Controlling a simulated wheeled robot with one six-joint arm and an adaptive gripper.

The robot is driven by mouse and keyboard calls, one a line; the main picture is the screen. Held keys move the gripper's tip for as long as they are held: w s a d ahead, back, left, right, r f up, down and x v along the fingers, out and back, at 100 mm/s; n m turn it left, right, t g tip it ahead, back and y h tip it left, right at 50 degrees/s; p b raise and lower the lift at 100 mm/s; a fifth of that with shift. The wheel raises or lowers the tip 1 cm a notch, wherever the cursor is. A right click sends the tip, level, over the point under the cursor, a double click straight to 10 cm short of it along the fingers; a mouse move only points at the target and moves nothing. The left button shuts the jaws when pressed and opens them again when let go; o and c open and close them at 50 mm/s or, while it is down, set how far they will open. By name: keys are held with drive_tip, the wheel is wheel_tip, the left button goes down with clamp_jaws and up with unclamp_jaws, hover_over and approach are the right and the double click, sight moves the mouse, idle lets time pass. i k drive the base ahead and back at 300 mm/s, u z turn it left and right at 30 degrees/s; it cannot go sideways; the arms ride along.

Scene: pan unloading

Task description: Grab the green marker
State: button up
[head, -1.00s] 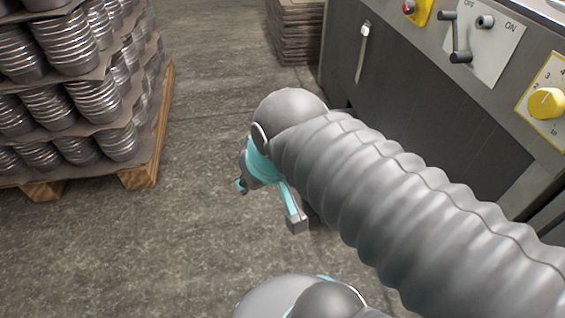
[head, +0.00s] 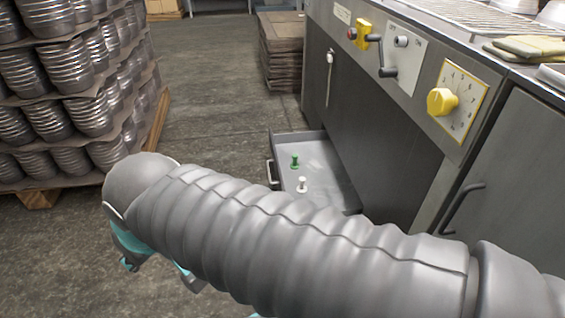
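The green marker (head: 294,161) is a small peg-like piece standing upright in an open grey drawer (head: 322,152) low on the machine's front. A similar white marker (head: 302,185) stands just in front of it in the same drawer. My gripper (head: 160,274) is at lower left, outside the drawer and well apart from both markers. Its teal fingers show apart below my grey sleeved arm, with nothing seen between them. Much of the gripper and the drawer's near end is hidden behind the arm.
The grey machine (head: 390,140) fills the right side, with a yellow knob (head: 441,102), a lever and a door handle. Stacked metal pans on a wooden pallet (head: 38,198) stand at left. Brown stacked sheets (head: 281,52) stand behind the drawer. The floor between is clear.

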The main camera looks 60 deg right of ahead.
sight(294, 165)
drive_tip(key=i, duration=1.4)
drive_tip(key=z, duration=1)
drive_tip(key=i, duration=0.8)
drive_tip(key=z, duration=1.1)
drive_tip(key=i, duration=0.3)
drive_tip(key=z, duration=0.3)
